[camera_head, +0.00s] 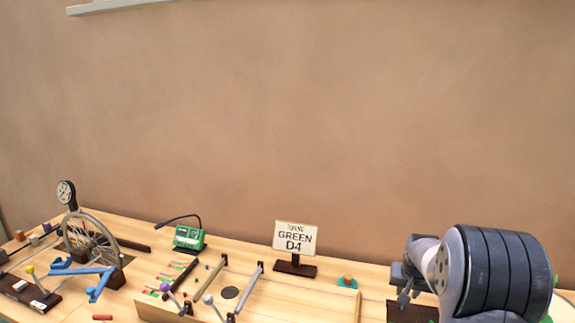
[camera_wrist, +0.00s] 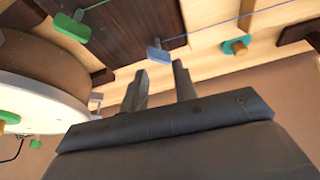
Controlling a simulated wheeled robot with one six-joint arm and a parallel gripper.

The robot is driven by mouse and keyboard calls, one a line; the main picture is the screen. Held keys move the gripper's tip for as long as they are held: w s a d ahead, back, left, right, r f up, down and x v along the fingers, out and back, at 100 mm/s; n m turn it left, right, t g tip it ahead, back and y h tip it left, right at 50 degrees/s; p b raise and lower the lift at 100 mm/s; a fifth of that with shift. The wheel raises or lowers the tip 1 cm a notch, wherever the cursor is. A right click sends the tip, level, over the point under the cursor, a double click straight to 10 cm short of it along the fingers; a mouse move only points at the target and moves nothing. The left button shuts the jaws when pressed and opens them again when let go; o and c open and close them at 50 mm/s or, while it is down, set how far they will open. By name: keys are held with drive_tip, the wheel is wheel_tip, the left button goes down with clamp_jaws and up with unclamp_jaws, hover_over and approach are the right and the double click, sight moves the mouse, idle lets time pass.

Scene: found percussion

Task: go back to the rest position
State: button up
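My gripper (camera_wrist: 160,68) shows in the wrist view with its two dark fingers apart and nothing between them. A blue-grey peg (camera_wrist: 158,52) on a blue string appears just beyond the fingertips, apart from them as far as I can tell. In the head view my arm fills the lower right, and my gripper (camera_head: 404,296) hangs over a dark wooden block (camera_head: 412,313) at the bench's right side. Its fingertips are small there, and the gap to the block cannot be judged. No marked rest position shows.
A sign reading GREEN D4 (camera_head: 295,238) stands left of my arm on the wooden bench (camera_head: 250,252). A teal knob piece (camera_head: 347,282) lies between them. A green meter (camera_head: 189,238) and a spoked wheel (camera_head: 92,240) stand further left. A round drum-like body (camera_wrist: 45,75) is close in the wrist view.

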drive_tip(key=shift+v, duration=2.5)
drive_tip(key=shift+a, duration=0.1)
